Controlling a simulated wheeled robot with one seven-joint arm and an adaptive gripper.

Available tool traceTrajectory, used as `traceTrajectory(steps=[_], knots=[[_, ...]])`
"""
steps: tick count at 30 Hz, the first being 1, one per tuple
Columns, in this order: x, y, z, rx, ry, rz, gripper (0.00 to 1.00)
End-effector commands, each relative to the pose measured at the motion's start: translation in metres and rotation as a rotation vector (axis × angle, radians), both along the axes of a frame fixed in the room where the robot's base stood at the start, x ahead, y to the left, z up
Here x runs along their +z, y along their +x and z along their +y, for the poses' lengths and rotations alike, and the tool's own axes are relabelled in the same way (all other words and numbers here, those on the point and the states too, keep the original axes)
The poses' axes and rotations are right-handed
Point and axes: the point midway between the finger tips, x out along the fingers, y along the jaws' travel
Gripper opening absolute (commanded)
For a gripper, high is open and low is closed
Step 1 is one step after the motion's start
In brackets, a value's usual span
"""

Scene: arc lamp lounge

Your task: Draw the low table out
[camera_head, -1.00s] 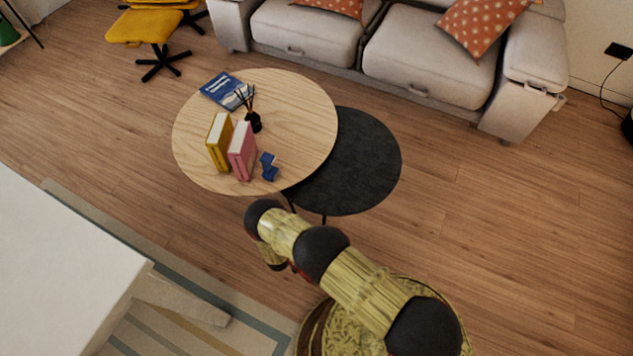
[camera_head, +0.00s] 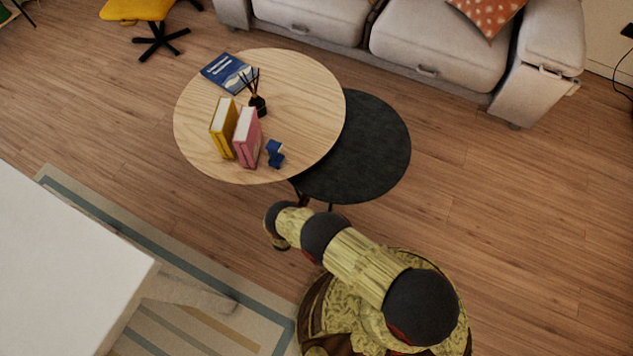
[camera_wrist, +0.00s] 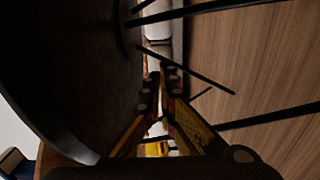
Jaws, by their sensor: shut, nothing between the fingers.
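The low table is the black round one (camera_head: 375,150). Its top is partly tucked under the higher round wooden table (camera_head: 310,75), and its right part shows clear of it. In the wrist view its dark top (camera_wrist: 70,70) fills the left side, and thin black legs (camera_wrist: 270,118) cross the picture. My gripper (camera_wrist: 161,82) is shut and empty, beside the dark top and near the thin legs. I cannot tell whether it touches a leg. In the head view my arm reaches to the near edge of the tables, and its fingers are hidden.
The wooden table carries a blue book (camera_head: 228,73), a reed diffuser (camera_head: 257,104), yellow (camera_head: 222,130) and pink (camera_head: 246,138) books and a small blue object (camera_head: 275,154). A sofa (camera_head: 440,45) stands behind. A white surface (camera_head: 65,270) is near left. Floor at right is clear.

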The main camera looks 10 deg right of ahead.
Motion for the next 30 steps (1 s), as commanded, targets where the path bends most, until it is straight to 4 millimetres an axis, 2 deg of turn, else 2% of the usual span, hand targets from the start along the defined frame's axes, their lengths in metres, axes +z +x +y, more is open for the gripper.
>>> traceTrajectory(steps=[14,21,30], knots=[[-0.002,0.074,-0.053,-0.004,0.005,-0.002,0.00],[-0.002,0.062,-0.080,0.000,0.003,0.002,0.00],[-0.002,0.058,-0.087,0.001,0.004,-0.001,0.00]])
